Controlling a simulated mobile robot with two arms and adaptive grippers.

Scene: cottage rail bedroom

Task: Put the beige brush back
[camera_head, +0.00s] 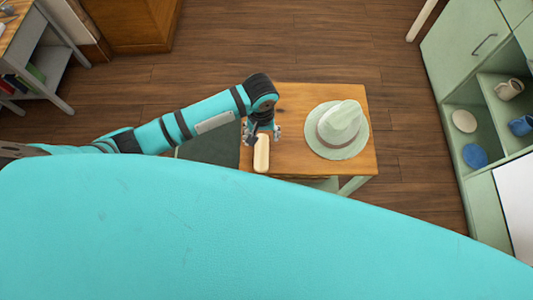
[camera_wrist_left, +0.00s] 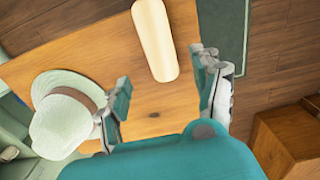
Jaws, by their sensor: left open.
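The beige brush (camera_head: 262,155) is a pale, rounded bar on the wooden table (camera_head: 298,97), near its left front side. In the left wrist view the brush (camera_wrist_left: 154,38) lies lengthwise, with its near end in the gap between my fingertips as seen from the camera. My left gripper (camera_head: 263,132) is open, pointing down close to the brush. In the left wrist view the fingers of my gripper (camera_wrist_left: 160,66) are apart and neither visibly grips the brush. Whether a finger touches it is unclear. My right gripper is not in view.
A pale green hat (camera_head: 338,145) with a brown band sits on the table, right of the brush. A dark green mat (camera_head: 215,148) is left of the table. A green shelf unit (camera_head: 463,45) with mugs stands at right. Wooden floor between is clear.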

